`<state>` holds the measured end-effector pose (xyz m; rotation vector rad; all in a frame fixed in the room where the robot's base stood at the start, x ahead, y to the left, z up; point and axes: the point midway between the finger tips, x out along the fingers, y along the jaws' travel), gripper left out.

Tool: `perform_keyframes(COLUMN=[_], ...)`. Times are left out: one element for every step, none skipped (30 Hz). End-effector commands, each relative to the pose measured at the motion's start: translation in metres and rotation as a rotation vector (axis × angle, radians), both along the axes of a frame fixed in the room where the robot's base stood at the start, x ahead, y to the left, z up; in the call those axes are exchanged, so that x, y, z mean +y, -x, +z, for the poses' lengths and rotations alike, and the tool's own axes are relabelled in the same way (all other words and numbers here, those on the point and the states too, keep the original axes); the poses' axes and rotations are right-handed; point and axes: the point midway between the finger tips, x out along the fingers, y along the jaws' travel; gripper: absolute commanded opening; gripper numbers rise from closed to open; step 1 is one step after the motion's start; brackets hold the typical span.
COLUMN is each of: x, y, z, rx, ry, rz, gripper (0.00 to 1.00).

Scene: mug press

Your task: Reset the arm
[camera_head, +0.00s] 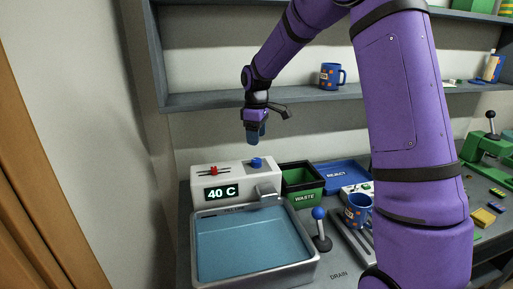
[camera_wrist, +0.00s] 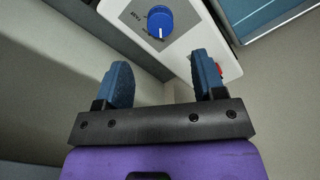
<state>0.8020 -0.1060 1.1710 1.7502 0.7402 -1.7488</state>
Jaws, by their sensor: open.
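My purple arm reaches over the bench from the right. My gripper (camera_head: 256,132) hangs in the air above the white control box (camera_head: 205,187), fingers pointing down. In the wrist view my gripper (camera_wrist: 164,82) has its two blue fingers spread apart with nothing between them. A blue knob (camera_head: 256,162) on the box lies below my gripper; the knob (camera_wrist: 160,20) also shows beyond the fingertips in the wrist view, apart from them. The box display reads 40 C, and a red lever (camera_head: 213,171) sits on its top.
A water-filled basin (camera_head: 284,273) stands before the box. A green WASTE bin (camera_head: 304,184), a blue REJECT tray (camera_head: 341,173) and a blue mug (camera_head: 358,209) are to the right. A blue-knobbed lever (camera_head: 319,226) stands beside the basin. Another mug (camera_head: 331,76) sits on the shelf (camera_head: 210,99) behind my arm.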

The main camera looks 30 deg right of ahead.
Motion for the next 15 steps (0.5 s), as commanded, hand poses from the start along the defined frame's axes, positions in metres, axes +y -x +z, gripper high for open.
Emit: perform_keyframes(x=[0.0, 0.0, 0.0, 0.0, 0.0, 0.0, 0.0, 0.0, 0.0, 0.0, 0.0, 0.0, 0.0, 0.0, 0.0], y=[0.0, 0.0, 0.0, 0.0, 0.0, 0.0, 0.0, 0.0, 0.0, 0.0, 0.0, 0.0, 0.0, 0.0, 0.0], z=[0.006, 0.009, 0.012, 0.014, 0.015, 0.016, 0.017, 0.017, 0.018, 0.018, 0.018, 0.018, 0.018, 0.018, 0.018], rx=[-0.003, -0.002, -0.001, -0.001, 0.0, 0.0, 0.0, 0.0, 0.0, 0.0, 0.0, 0.0, 0.0, 0.0, 0.0], ry=[0.0, 0.001, 0.0, 0.001, 0.0, 0.0, 0.0, 0.0, 0.0, 0.0, 0.0, 0.0, 0.0, 0.0, 0.0], rz=[0.0, 0.0, 0.0, 0.0, 0.0, 0.0, 0.0, 0.0, 0.0, 0.0, 0.0, 0.0, 0.0, 0.0, 0.0], gripper=[0.63, 0.63, 0.63, 0.63, 0.63, 0.63, 0.63, 0.63, 0.63, 0.63, 0.63, 0.63, 0.63, 0.63, 0.63])
